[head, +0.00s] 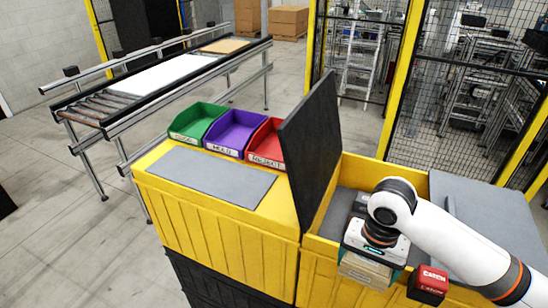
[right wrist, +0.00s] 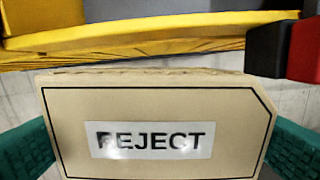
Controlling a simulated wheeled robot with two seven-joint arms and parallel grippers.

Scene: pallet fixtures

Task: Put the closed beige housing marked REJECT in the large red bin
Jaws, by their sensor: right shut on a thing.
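The beige housing (right wrist: 156,110) fills the right wrist view, its REJECT label facing the camera. The green fingers of my right gripper (right wrist: 158,148) are on its two sides, shut on it. In the head view, the housing (head: 366,270) hangs below my right gripper (head: 370,258), at the front edge of the open yellow container. A red bin (head: 266,150) with a white label stands at the back of the yellow cabinet top, right of the purple bin; its label is too small to read surely. My left gripper is not in view.
A dark upright lid (head: 312,135) stands between the red bin and my right gripper. A green bin (head: 198,122) and a purple bin (head: 235,132) stand left of the red one. A red-and-black box (head: 428,284) is close to the right of the housing. The grey mat (head: 212,178) is clear.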

